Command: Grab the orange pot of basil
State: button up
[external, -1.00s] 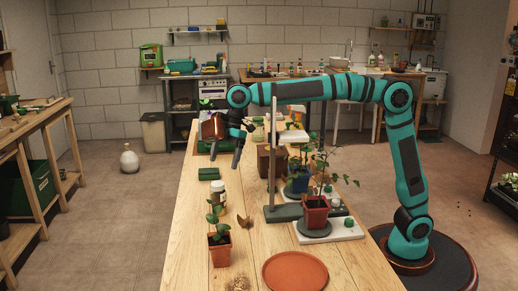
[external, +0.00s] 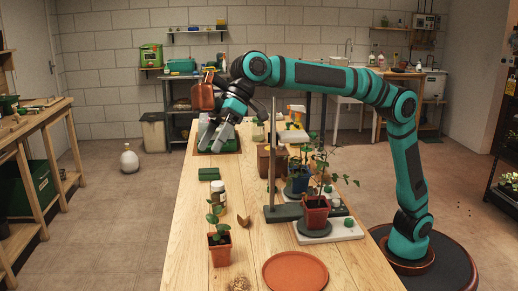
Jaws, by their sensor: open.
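A small orange pot (external: 219,249) with a green leafy plant stands upright on the near left part of the wooden table. A redder terracotta pot (external: 316,214) with a taller, thin-stemmed plant stands on a dark round base to the right. I cannot tell for certain from the leaves which plant is basil. My gripper (external: 213,143) is open and points down above the far end of the table, well behind both pots. Nothing shows between its fingers.
A jar (external: 220,197), a dark green block (external: 208,174) and a brown shard (external: 244,221) lie behind the orange pot. A terracotta saucer (external: 295,272) is at the front. A grey post (external: 271,165), brown pot and blue pot crowd the right.

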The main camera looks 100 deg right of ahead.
jog(key=a+f, duration=0.1)
jog(key=a, duration=0.4)
jog(key=m+g+h, duration=0.2)
jog(key=g+h, duration=0.4)
send_near(219, 242)
notch_tip(219, 242, down, 7)
jog(key=shift+s+d+r, duration=0.15)
jog(key=shift+f, duration=3.2)
jog(key=c, duration=1.2)
